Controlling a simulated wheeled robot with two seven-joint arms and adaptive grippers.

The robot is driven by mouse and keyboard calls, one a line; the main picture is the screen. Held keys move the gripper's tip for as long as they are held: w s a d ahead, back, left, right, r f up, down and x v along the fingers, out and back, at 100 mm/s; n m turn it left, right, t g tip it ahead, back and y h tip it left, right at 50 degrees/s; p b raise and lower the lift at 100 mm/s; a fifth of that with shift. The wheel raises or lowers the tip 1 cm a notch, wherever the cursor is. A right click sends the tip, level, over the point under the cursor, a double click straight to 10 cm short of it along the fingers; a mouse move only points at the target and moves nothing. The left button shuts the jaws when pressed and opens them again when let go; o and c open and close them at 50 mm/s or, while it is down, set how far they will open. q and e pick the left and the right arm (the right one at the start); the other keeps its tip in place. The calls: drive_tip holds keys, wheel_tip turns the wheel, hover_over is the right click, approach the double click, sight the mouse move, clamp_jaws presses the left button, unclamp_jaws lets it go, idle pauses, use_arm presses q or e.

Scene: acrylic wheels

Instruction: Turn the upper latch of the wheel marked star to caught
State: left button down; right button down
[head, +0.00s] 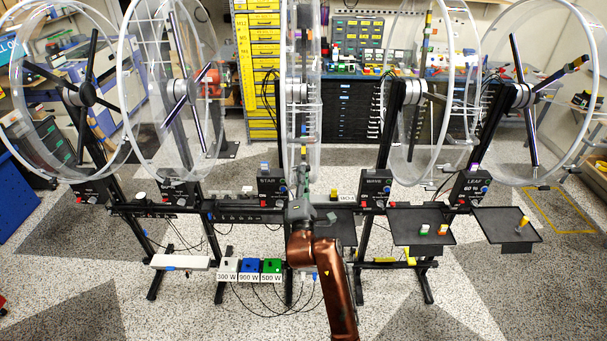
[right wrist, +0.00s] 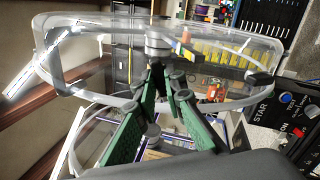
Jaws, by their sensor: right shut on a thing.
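The clear acrylic wheel above the STAR box (head: 270,187) is seen nearly edge-on, with its rim (head: 316,60) and pale hub (head: 293,90) in the middle of the head view. In the right wrist view the wheel's clear rim (right wrist: 75,40) spans the top, and the STAR box (right wrist: 285,110) is at the right. My right gripper (head: 302,170) is at the wheel's lower part. Its green fingers (right wrist: 165,82) are shut on a small part at the tips, mostly hidden. I cannot make out which latch is upper or how it is turned. My left gripper is not in view.
Other clear wheels stand to the left (head: 170,85) and right (head: 425,90) on black posts. Black trays (head: 405,229) with small coloured pegs stand at the right. Coloured wattage boxes (head: 249,267) sit low in front, with loose cables below.

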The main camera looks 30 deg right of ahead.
drive_tip(key=shift+a, duration=0.1)
drive_tip(key=m+b, duration=0.2)
drive_tip(key=m, duration=0.2)
drive_tip(key=shift+f, duration=0.1)
drive_tip(key=c, duration=1.9)
unclamp_jaws()
drive_tip(key=shift+s, duration=0.1)
drive_tip(key=shift+b+v, duration=0.9)
drive_tip(key=shift+v, duration=2.5)
